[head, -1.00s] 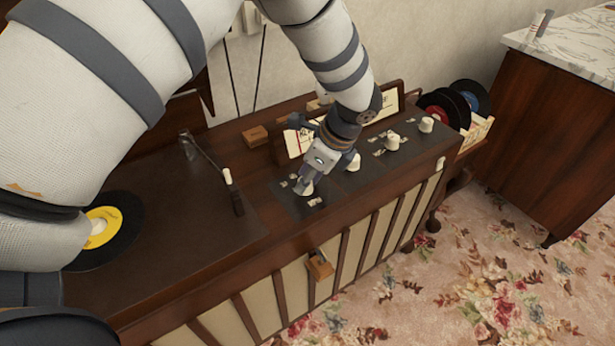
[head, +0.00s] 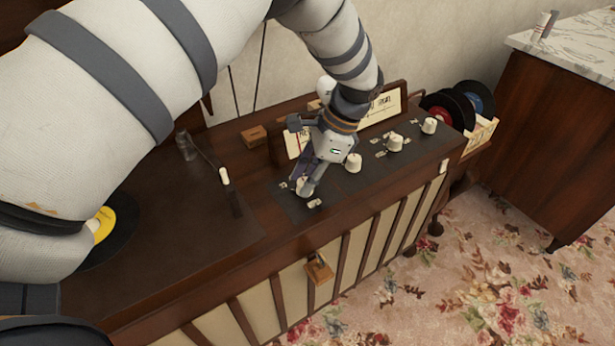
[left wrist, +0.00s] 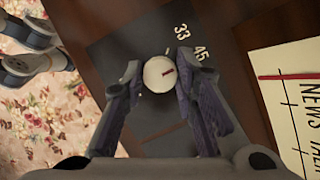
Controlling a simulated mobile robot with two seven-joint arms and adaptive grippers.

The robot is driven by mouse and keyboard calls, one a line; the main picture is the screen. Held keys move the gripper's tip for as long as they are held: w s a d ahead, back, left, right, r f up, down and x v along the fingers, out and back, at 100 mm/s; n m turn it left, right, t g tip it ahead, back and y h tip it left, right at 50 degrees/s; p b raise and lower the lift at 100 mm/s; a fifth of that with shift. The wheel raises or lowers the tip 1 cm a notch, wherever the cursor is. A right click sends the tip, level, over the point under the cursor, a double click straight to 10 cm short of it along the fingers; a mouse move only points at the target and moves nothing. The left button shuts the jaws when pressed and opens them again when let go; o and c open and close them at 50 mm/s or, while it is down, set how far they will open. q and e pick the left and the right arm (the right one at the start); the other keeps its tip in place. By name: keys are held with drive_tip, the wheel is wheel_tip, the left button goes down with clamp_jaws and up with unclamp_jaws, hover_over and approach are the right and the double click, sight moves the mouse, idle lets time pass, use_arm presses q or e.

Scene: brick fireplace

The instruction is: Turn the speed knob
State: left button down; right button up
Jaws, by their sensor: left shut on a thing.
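In the left wrist view the gripper (left wrist: 163,80) comes in from below. In the head view the fingers hide most of the knob. My right gripper is not in view.
More white knobs (head: 395,143) stand in a row to the right on the console (head: 285,237). A tonearm (head: 225,178) and a yellow-labelled record lie to the left. A paper dial card (left wrist: 290,85) stands behind the knobs. Records and a marble-topped cabinet (head: 545,130) are at the right.

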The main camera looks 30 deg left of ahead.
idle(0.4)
use_arm(q)
drive_tip(key=c, duration=1.3)
unclamp_jaws()
drive_tip(key=v, duration=1.2)
